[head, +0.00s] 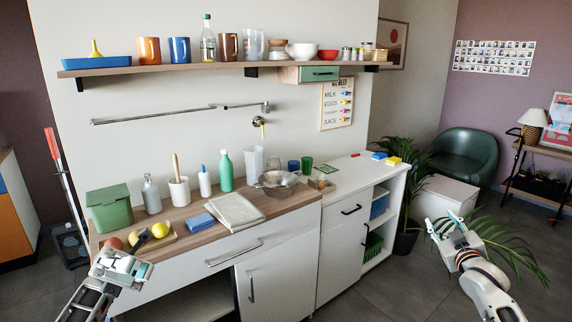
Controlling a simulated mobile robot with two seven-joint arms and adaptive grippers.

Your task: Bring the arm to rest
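My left gripper (126,258) is at the lower left, in front of the counter's left end, near the fruit. Its fingers are small and overlap the fruit behind, so I cannot tell whether it is open or shut. My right gripper (443,222) is at the lower right, over the open floor to the right of the white cabinet. Its two fingertips are apart, with nothing seen between them. The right arm comes up from the bottom right corner.
Lemons (160,229), a green box (110,208), a blue sponge (202,222) and a metal bowl (277,182) sit on the wooden counter (180,215). A plant (405,205) and a white box (446,198) stand behind my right gripper. Grey floor (385,295) lies clear between the arms.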

